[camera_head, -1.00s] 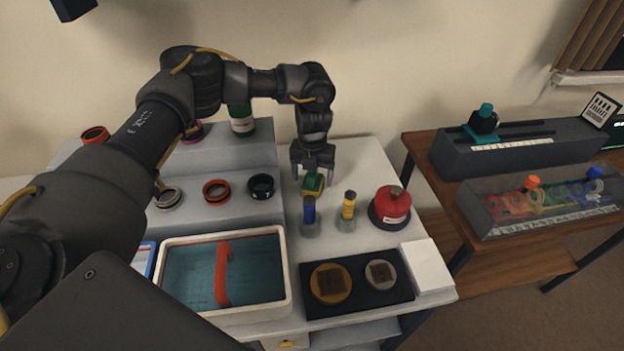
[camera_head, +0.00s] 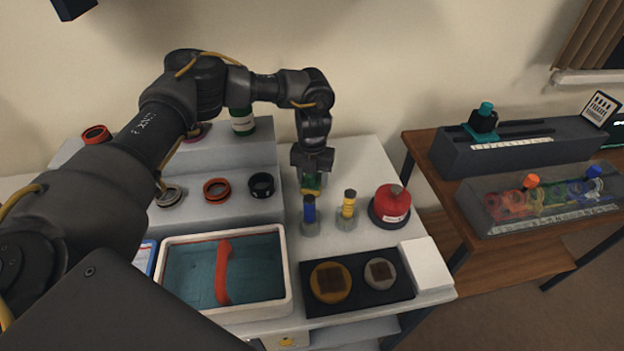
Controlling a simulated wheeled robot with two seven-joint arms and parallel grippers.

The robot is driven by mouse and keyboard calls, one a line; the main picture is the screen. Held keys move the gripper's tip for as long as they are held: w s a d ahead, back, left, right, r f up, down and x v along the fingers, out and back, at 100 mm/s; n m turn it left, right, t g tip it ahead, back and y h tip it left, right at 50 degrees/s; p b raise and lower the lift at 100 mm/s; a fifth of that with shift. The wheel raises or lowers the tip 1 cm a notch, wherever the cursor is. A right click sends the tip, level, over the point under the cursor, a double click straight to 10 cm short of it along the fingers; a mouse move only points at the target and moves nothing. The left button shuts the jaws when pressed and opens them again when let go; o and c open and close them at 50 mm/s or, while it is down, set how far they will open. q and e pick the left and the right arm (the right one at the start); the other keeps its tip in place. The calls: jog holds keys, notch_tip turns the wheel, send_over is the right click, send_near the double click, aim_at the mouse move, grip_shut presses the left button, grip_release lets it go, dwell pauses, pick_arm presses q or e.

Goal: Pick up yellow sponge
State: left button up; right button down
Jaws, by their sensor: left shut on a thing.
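The yellow sponge (camera_head: 311,191) has a green top and sits at the back of the white table, behind two small bottles. My left gripper (camera_head: 312,176) points down over it and is shut on it, hiding most of its upper part. I cannot tell whether the sponge still touches the table. My right gripper is not in view.
A blue-capped bottle (camera_head: 309,214) and a yellow-capped bottle (camera_head: 347,206) stand just in front of the sponge. A red can (camera_head: 391,205) stands to the right. A grey stepped stand (camera_head: 236,209) with rings is on the left. A water tray (camera_head: 289,290) lies in front.

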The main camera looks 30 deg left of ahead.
pick_arm(q)
notch_tip(320, 180, up, 10)
jog(key=shift+b, duration=0.65)
